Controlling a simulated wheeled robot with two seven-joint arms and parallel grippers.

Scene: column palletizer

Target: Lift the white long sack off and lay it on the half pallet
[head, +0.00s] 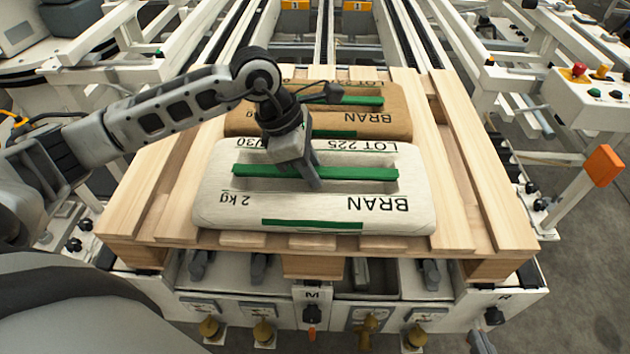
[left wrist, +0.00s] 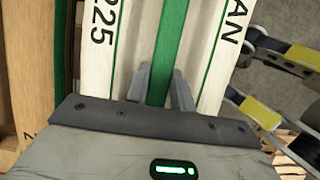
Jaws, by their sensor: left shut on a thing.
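The white long sack (head: 218,208), printed BRAN, 2 kg and LOT 225, lies flat at the near side of a wooden pallet (head: 470,205). A green strip (head: 365,173) runs along the middle of its top. My left gripper (head: 309,180) comes down from above and is shut on this strip near its middle. In the left wrist view the two fingers (left wrist: 161,90) sit on either side of the green strip (left wrist: 172,50), with white sack (left wrist: 130,45) showing on both sides. I cannot tell whether the sack is slightly raised.
A brown BRAN sack (head: 390,122) with a green strip lies just behind the white one. Conveyor rails (head: 322,35) run behind the pallet. A post with an orange head (head: 604,165) and a button panel (head: 600,85) stand at right. Bare slats flank the sacks.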

